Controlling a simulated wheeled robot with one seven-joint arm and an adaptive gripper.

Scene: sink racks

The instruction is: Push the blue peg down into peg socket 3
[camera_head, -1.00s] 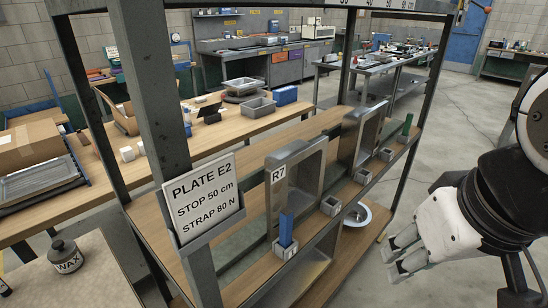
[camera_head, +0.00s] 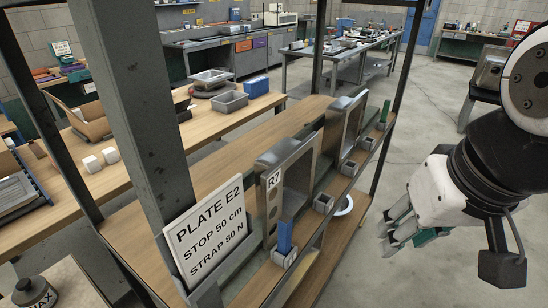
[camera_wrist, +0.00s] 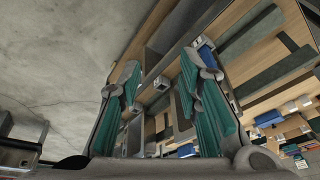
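The blue peg (camera_head: 285,236) stands upright in the nearest small grey socket (camera_head: 284,258) on the rack's side ledge, much of its length showing above the rim. Other sockets follow along the ledge, including one (camera_head: 323,204) and another (camera_head: 349,169) farther back. I cannot read socket numbers. A green peg (camera_head: 384,112) stands at the far end. My gripper (camera_head: 388,228) is right of the rack, over the floor side, apart from the blue peg. In the wrist view its green-padded fingers (camera_wrist: 160,85) are spread with nothing held between them.
Grey upright frames, the near one marked R7 (camera_head: 273,181), stand beside the sockets. A thick rack post (camera_head: 150,130) and the PLATE E2 sign (camera_head: 209,234) stand at the left. A white ring-shaped item (camera_head: 344,206) is on the lower shelf. Open floor (camera_head: 440,120) lies to the right.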

